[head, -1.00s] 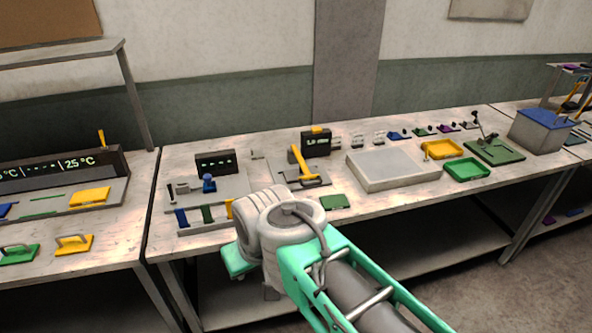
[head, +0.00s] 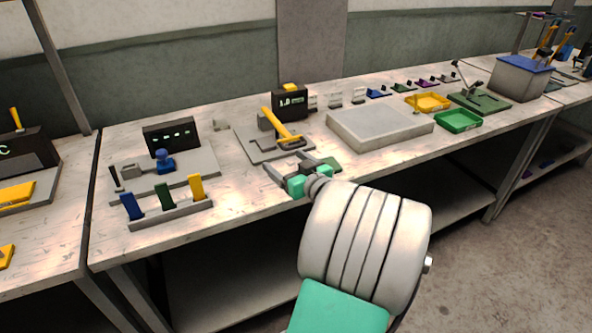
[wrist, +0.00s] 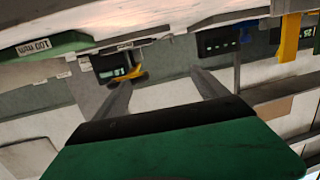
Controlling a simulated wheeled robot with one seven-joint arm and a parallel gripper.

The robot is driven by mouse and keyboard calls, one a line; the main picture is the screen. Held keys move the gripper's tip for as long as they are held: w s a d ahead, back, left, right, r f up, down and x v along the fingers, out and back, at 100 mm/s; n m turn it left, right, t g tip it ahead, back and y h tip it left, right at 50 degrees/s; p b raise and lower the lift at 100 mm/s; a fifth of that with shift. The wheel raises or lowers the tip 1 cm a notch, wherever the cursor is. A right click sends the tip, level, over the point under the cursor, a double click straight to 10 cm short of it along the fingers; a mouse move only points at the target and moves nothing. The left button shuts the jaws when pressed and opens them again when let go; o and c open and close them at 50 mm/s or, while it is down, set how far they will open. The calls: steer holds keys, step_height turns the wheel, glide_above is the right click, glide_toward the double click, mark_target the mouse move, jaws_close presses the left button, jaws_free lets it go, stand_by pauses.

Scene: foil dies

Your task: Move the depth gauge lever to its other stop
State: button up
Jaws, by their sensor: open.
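The depth gauge (head: 258,150) appears to be the grey-based unit at the middle of the bench, with a dark display (head: 290,103). Its yellow lever (head: 281,125) slants down to the right to a yellow crosspiece. My gripper (head: 287,164) is open and empty, in front of the gauge near the bench's front edge, apart from the lever. In the wrist view, which looks upside down, the two fingers (wrist: 160,78) are spread, with the display (wrist: 112,65) and yellow part (wrist: 130,75) beyond the left finger.
A green block (head: 330,163) lies beside my gripper; in the wrist view its label (wrist: 33,46) seems to read 1.00 mm. Left stand a blue-knobbed unit (head: 164,160) and a rack (head: 170,215) of coloured tabs. Right are a grey slab (head: 380,125) and yellow and green trays (head: 458,121).

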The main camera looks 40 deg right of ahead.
mark_target(296, 147)
steer(key=s+d, duration=0.1)
steer(key=s+d+m+h, duration=0.1)
steer(key=d, duration=0.1)
steer(key=s+d+t+h, duration=0.1)
steer(key=d, duration=0.1)
steer(key=shift+f+m, duration=0.25)
steer(key=shift+m, duration=0.05)
steer(key=x, duration=0.3)
steer(key=p+x, duration=0.1)
steer(key=x, duration=0.3)
steer(key=shift+w+d+r, duration=0.15)
steer(key=shift+r, duration=0.05)
